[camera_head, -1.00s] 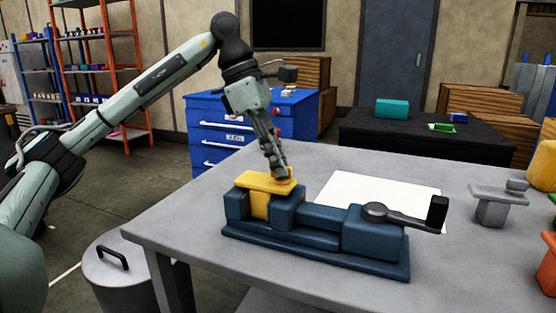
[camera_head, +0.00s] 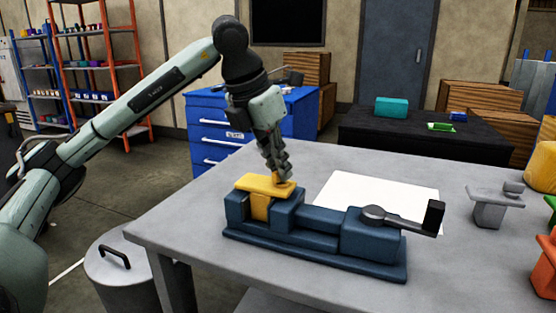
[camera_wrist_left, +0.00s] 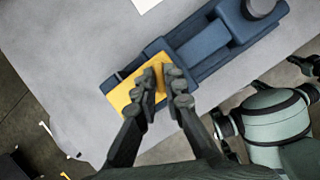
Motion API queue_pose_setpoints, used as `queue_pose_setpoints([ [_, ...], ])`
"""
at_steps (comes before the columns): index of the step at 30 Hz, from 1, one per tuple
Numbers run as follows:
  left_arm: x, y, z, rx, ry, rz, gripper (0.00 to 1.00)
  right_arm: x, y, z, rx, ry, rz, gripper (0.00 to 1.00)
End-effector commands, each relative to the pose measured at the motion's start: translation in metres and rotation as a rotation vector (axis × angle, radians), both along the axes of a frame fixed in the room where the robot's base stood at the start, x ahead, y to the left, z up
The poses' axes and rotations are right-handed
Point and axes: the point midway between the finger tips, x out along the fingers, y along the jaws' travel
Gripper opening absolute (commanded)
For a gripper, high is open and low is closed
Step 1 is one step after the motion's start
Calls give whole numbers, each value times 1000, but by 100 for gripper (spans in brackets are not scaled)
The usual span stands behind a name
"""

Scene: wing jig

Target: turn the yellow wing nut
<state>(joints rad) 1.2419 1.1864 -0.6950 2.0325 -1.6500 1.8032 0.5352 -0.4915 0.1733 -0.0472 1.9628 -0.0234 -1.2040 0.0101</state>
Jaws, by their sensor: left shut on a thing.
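A yellow plate-topped block (camera_head: 256,184) sits clamped in the dark blue vise (camera_head: 345,235) on the grey table. My left gripper (camera_head: 280,180) points down over the block's top, with its fingers close together. In the left wrist view, the fingers (camera_wrist_left: 164,84) close around the yellow wing nut (camera_wrist_left: 159,74), on top of the yellow block (camera_wrist_left: 122,95). The fingers hide much of the nut, so its exact angle is hard to tell.
The vise's handle (camera_head: 410,219) sticks out to the right. A white sheet (camera_head: 380,196) lies behind the vise. A small grey anvil-like piece (camera_head: 491,205) and an orange part (camera_head: 546,268) stand at the table's right. A lidded bin (camera_head: 120,275) is beside the table.

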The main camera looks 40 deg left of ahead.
Motion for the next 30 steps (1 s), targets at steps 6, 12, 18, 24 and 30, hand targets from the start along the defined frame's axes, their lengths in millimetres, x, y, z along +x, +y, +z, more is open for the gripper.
queue_pose_setpoints([
  [6, 1, -2, 3, -1, -5, 186, 0, -3, 0, -13, 7, 10, -1, 0],
  [12, 1, -3, 2, -1, -3, 322, 0, -5, 0, -22, 12, 15, -2, 0],
  [18, 1, -3, 2, -2, -3, 411, 0, -5, 0, -28, 14, 18, -2, 0],
  [24, 1, -3, 2, -2, -4, 452, 0, -6, 0, -31, 15, 19, -2, 0],
  [30, 1, -3, 1, -3, -4, 464, 0, -5, 0, -31, 16, 13, -1, 0],
])
